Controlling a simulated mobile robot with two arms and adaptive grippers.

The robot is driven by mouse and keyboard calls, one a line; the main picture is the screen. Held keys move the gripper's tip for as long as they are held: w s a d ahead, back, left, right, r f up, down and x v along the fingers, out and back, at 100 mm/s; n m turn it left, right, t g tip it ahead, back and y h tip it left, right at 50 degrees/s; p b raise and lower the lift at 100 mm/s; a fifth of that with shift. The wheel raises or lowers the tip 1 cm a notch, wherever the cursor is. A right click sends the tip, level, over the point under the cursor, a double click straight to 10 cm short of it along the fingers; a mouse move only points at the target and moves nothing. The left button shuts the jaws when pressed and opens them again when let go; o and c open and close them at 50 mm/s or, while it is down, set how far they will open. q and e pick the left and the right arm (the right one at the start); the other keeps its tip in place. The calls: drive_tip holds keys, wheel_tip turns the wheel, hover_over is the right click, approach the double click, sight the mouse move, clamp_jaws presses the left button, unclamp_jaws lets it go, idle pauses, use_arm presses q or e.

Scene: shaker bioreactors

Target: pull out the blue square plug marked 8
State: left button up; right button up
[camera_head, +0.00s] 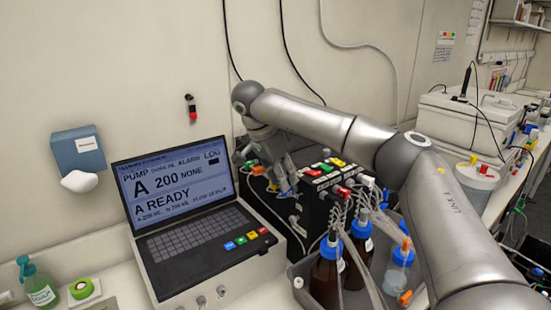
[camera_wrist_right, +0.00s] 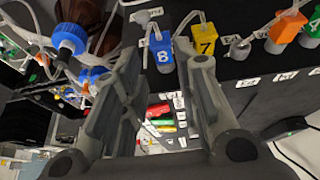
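The blue square plug marked 8 (camera_wrist_right: 163,54) sits in the dark panel in the right wrist view, with a light cable at its top. My right gripper (camera_wrist_right: 166,60) is open, one finger on each side of the plug in the picture. There is a gap between the plug and the left finger; the right finger's tip is close to it. I cannot tell how deep the plug lies between them. In the head view my right gripper (camera_head: 280,172) is at the dark box's left side, where the plug is not clearly seen. My left gripper is not in view.
A yellow plug marked 7 (camera_wrist_right: 204,40) is just right of the blue one, close to the right finger. An orange plug (camera_wrist_right: 286,28) is further right. A laptop-like pump controller (camera_head: 195,215) stands left; brown bottles (camera_head: 327,270) with tubing stand in front of the box.

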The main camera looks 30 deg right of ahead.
sight(282, 193)
drive_tip(key=x, duration=0.3)
drive_tip(key=shift+w+d+f+p, duration=0.1)
drive_tip(key=shift+w+f+p, duration=0.15)
drive_tip(key=shift+p, duration=0.15)
drive_tip(key=shift+s, duration=0.15)
drive_tip(key=shift+f, duration=0.15)
drive_tip(key=shift+c, duration=0.6)
clamp_jaws()
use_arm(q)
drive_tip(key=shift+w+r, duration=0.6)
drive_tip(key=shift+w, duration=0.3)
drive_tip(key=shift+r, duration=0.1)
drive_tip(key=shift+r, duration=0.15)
use_arm(e)
drive_tip(key=shift+a, duration=0.7)
use_arm(q)
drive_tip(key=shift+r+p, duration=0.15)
drive_tip(key=shift+p, duration=0.2)
use_arm(e)
drive_tip(key=shift+a, duration=0.3)
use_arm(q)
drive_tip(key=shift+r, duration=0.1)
use_arm(e)
drive_tip(key=shift+a, duration=0.3)
